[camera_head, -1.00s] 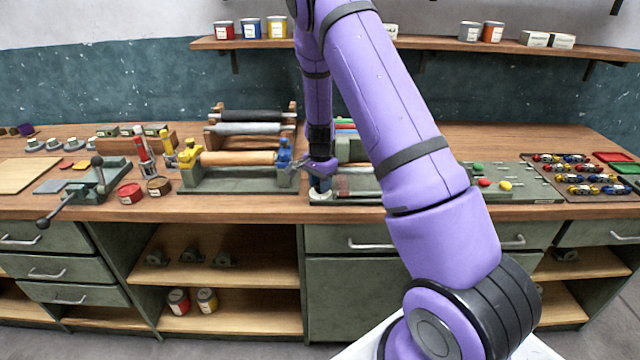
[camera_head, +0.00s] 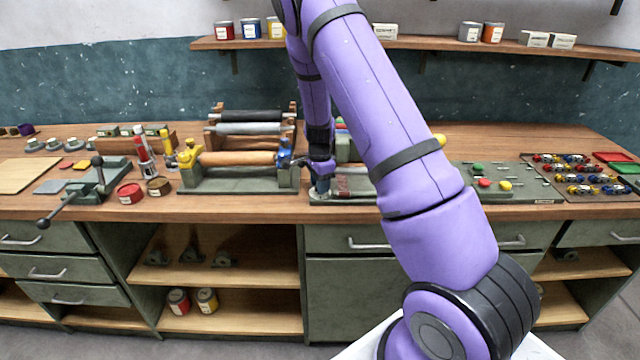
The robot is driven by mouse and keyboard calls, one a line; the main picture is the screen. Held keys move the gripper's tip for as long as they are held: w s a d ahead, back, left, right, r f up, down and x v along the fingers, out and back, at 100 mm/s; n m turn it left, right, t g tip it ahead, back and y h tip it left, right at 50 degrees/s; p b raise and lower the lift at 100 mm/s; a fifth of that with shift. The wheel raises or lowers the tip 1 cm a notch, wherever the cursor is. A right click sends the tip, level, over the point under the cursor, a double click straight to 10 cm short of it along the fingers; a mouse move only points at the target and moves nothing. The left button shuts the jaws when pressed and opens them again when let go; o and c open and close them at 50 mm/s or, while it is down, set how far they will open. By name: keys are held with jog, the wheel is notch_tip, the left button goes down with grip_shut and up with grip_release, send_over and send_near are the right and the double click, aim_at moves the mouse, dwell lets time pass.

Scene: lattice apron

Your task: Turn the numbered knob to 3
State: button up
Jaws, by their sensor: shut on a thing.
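My gripper (camera_head: 321,181) points down at the front left end of a low grey-green unit (camera_head: 360,187), right of the roller press. It is shut on what appears to be the numbered knob, low on that unit. The jaws cover most of the knob, and its numbers and pointer are too small or hidden to read. A reddish-brown block (camera_head: 341,185) lies just right of the jaws. My purple forearm hides the right part of the unit.
The roller press (camera_head: 240,183) with a blue-topped post (camera_head: 285,153) stands close left of my gripper. A board with coloured buttons (camera_head: 520,188) lies to the right. A shelf (camera_head: 440,42) with tins runs above the bench.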

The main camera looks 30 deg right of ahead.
jog(key=o, duration=0.9)
notch_tip(320, 180, up, 11)
jog(key=shift+f, duration=0.1)
dwell(0.5)
